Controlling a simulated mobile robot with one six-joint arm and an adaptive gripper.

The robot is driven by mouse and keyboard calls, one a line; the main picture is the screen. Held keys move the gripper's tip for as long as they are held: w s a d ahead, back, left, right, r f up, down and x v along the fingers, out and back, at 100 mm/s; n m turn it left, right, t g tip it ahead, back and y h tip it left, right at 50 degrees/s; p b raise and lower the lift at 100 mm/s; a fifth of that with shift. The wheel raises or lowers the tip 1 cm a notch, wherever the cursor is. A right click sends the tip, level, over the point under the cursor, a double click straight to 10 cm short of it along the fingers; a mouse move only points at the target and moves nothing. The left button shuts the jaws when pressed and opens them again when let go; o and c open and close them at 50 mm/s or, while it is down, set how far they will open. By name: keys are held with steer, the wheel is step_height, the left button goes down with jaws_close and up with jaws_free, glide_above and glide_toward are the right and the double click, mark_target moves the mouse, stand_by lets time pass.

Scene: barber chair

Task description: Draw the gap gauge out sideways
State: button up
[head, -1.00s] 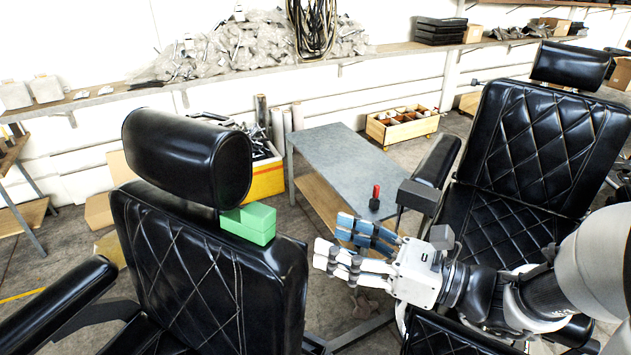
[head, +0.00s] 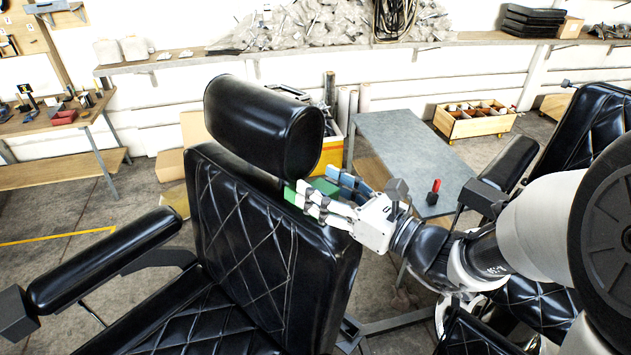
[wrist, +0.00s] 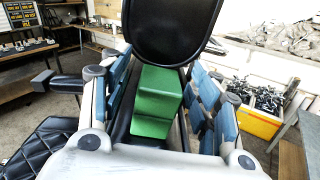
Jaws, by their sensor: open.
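The gap gauge is a green stepped block (wrist: 155,100), also partly visible in the head view (head: 325,187). It lies on the top of the black backrest (head: 265,225), with its far end under the black headrest (head: 262,125). My gripper (head: 316,182) is open at the right side of the headrest. In the wrist view its blue-padded fingers (wrist: 160,88) stand on either side of the green block, with a visible space on the left and a narrower one on the right. In the head view the fingers hide much of the block.
A grey table (head: 405,140) with a red-handled tool (head: 433,192) stands behind my gripper. A yellow bin (wrist: 255,122) is behind the chair. The chair's armrest (head: 105,260) is at the left. A second black chair (head: 590,130) is at the right.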

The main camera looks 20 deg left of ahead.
steer(key=shift+x, duration=1.05)
steer(key=shift+c, duration=0.4)
jaws_close()
stand_by(0.3)
steer(key=shift+d, duration=0.2)
steer(key=shift+v, duration=3.15)
steer(key=shift+s+r, duration=0.1)
steer(key=shift+r, duration=0.2)
step_height(320, 180, up, 8)
steer(key=d+p, duration=0.1)
steer(key=p, duration=0.6)
steer(key=shift+w+d, duration=0.2)
steer(key=shift+w, duration=0.25)
